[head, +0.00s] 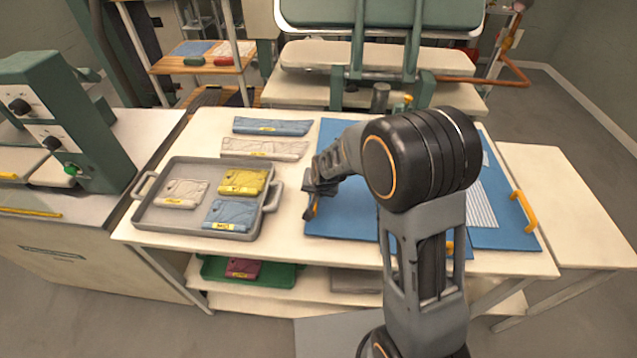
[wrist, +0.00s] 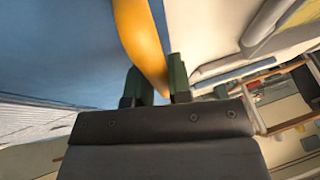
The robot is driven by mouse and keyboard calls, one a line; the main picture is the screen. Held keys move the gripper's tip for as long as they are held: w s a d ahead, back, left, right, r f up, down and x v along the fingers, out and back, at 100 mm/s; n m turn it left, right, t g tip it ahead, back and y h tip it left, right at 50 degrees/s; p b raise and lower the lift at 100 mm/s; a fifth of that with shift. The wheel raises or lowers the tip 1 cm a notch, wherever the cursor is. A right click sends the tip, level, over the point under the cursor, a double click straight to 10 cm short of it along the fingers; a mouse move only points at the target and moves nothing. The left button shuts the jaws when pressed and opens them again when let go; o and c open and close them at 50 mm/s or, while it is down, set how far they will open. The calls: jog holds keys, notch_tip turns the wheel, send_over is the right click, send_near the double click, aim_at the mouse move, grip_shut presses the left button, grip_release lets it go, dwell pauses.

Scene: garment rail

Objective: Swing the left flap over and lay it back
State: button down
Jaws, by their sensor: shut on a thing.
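The blue folding board (head: 345,140) lies on the white table, with its left flap (head: 340,215) flat at the left side. My gripper (head: 313,205) is at the outer left edge of that flap. In the wrist view my gripper (wrist: 163,85) is shut on the yellow handle (wrist: 140,40), which sits between the two dark fingertips beside the blue flap (wrist: 60,45). The board's right flap (head: 500,225) lies flat with its own yellow handle (head: 524,208). A striped light cloth (head: 481,205) shows on the board; my arm hides much of the middle.
A grey tray (head: 160,222) with several folded garments stands left of the board. A blue folded piece (head: 272,126) and a pale one (head: 264,149) lie behind the tray. A green press (head: 380,15) stands behind the table. A narrow strip of table is clear left of the flap.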

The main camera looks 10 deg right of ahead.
jog(key=shift+a+f, duration=0.1)
jog(key=shift+f, duration=0.4)
jog(key=shift+s+f, duration=0.1)
jog(key=shift+f, duration=0.15)
jog(key=c, duration=1.4)
grip_release()
jog(key=shift+o, duration=0.2)
jog(key=shift+a+f, duration=0.1)
jog(key=shift+a, duration=0.05)
jog(key=shift+r, duration=0.55)
jog(key=v, duration=1.3)
jog(key=shift+f, duration=0.1)
jog(key=shift+s, duration=0.1)
